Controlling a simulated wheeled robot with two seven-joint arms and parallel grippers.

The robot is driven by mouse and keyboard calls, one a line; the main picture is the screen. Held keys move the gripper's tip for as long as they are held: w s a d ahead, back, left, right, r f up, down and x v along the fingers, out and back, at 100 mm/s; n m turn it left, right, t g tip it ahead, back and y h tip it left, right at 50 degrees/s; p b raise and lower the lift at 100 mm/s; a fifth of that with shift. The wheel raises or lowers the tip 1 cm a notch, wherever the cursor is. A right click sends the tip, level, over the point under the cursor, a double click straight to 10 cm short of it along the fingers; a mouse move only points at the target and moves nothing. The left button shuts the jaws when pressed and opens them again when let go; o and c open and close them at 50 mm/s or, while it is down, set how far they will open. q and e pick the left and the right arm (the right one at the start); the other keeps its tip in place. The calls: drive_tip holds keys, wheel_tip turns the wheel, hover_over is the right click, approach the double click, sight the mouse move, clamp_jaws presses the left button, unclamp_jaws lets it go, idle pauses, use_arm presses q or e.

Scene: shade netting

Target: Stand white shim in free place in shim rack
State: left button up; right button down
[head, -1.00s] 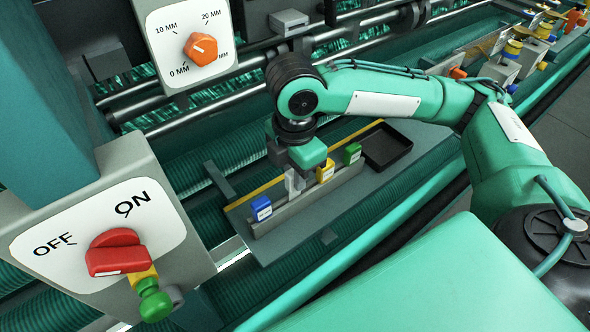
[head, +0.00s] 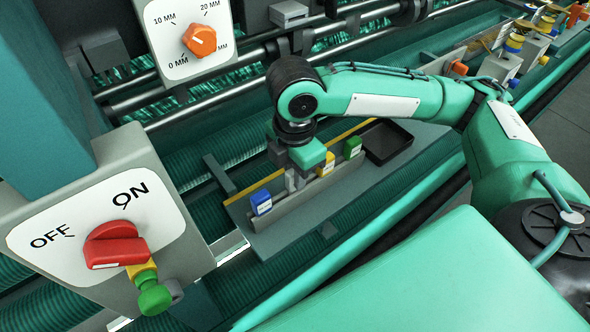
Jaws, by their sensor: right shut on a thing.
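The shim rack (head: 286,211) is a grey rail on a long plate. From left to right it holds a blue shim (head: 261,202), a yellow shim (head: 326,164) and a green shim (head: 352,148), all upright. My right gripper (head: 296,185) points down over the gap between the blue and yellow shims, close to the rail. It is shut on what I take to be the white shim, which I cannot pick out clearly from the grey fingers. Whether its foot is in the rack does not show. My left gripper is out of view.
An empty black tray (head: 388,142) lies on the plate right of the green shim. A control box with a red ON/OFF knob (head: 114,245) stands at the near left. An orange dial (head: 199,39) is at the back.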

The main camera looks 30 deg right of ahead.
drive_tip(key=shift+f, duration=0.2)
drive_tip(key=shift+f, duration=0.55)
drive_tip(key=c, duration=1.2)
unclamp_jaws()
wheel_tip(320, 180, up, 14)
drive_tip(key=b, duration=0.1)
drive_tip(key=shift+b, duration=0.3)
drive_tip(key=shift+f, duration=0.15)
